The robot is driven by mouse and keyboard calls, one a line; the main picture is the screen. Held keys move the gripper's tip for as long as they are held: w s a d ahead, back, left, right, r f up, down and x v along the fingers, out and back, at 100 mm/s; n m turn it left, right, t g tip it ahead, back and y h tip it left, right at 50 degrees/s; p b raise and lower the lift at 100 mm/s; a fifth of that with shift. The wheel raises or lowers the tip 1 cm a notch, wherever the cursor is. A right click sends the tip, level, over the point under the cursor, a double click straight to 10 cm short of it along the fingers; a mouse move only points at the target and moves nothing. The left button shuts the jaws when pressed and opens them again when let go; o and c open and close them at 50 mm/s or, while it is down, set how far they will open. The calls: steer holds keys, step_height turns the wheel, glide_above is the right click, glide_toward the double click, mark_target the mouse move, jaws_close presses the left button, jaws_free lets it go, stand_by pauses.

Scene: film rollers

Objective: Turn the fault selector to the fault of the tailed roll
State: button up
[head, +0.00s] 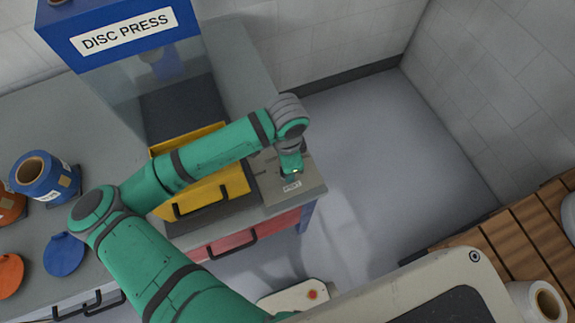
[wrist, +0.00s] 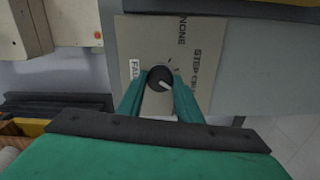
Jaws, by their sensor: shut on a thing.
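The fault selector is a dark round knob (wrist: 153,75) on a beige panel (wrist: 138,40). My gripper (wrist: 160,80) is shut on the knob, one green finger on each side. A pale pointer mark on the knob points to the lower right in the wrist view. Printed sideways on the panel are "NONE" and a partly hidden label starting "STEP"; a white label starting "FAU" is left of the knob. Other labels are hidden. In the head view my gripper (head: 291,172) is over the selector box (head: 303,194). I cannot tell which roll is tailed.
A blue roll (head: 36,190) and an orange roll (head: 8,212) stand on the grey counter, with blue (head: 64,254) and orange (head: 9,272) discs nearby. The disc press (head: 125,38) and a yellow handled part (head: 218,190) are left of the box. Floor right of it is clear.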

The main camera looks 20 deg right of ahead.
steer(key=m, duration=0.5)
steer(key=shift+w, duration=0.1)
steer(key=shift+m, duration=0.3)
steer(key=shift+a, duration=0.1)
steer(key=o, duration=1)
steer(key=shift+o, duration=0.2)
step_height(320, 180, up, 11)
steer(key=shift+f, duration=0.1)
